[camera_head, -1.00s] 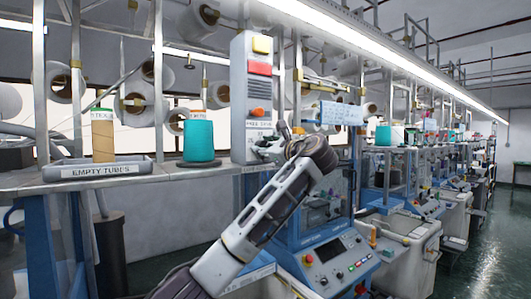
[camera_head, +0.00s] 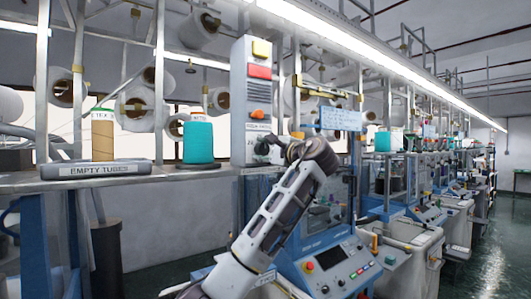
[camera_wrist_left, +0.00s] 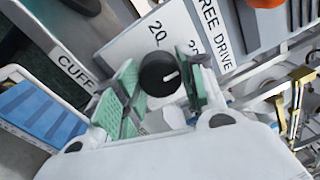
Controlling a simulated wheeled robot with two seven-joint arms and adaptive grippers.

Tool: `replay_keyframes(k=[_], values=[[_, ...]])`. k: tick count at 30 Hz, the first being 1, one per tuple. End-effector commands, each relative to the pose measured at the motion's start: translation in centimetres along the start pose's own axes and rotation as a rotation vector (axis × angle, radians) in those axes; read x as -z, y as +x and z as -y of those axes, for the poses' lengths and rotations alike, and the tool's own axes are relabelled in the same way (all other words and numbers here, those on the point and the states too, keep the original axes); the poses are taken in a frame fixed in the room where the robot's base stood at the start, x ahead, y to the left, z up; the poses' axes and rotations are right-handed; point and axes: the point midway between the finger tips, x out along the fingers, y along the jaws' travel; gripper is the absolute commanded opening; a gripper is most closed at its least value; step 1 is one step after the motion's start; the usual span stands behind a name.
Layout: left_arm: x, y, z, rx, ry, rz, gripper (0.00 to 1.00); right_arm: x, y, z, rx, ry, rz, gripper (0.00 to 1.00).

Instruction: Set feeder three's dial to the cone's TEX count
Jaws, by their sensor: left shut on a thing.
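The black dial (camera_wrist_left: 158,76) sits on a pale plate in the left wrist view, with a white pointer line and the number 20 above it. It is small and dark on the feeder panel (camera_head: 238,118) in the head view. My left gripper (camera_head: 266,150) is at the panel's lower part. In the wrist view its green-padded fingers (camera_wrist_left: 160,82) lie on both sides of the dial, shut on it. A teal cone (camera_head: 198,142) stands on the shelf left of the panel; its label is too small to read. My right gripper is not in view.
The panel has yellow, red and orange controls. The wrist view shows a FREE DRIVE label and a CUFF label (camera_wrist_left: 76,68). Knitting machines line the right.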

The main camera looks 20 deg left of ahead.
Motion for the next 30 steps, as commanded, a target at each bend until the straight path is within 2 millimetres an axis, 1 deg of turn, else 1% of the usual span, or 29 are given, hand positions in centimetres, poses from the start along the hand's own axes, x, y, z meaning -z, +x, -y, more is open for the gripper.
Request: replay_keyframes(k=[12,13,15,18,30], values=[[0.1,0.01,-0.21,-0.005,-0.006,0.0,0.16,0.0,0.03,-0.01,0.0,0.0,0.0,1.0],[0.11,0.01,-0.22,-0.005,-0.006,0.0,0.42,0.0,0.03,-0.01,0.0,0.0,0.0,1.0],[0.11,0.01,-0.21,-0.005,-0.006,0.0,0.51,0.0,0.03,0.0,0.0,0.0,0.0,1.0],[0.08,0.01,-0.16,-0.004,-0.006,0.0,0.62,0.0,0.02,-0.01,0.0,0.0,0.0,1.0],[0.05,-0.18,-0.06,-0.002,-0.007,0.0,0.62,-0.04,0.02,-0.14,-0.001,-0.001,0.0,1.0]])
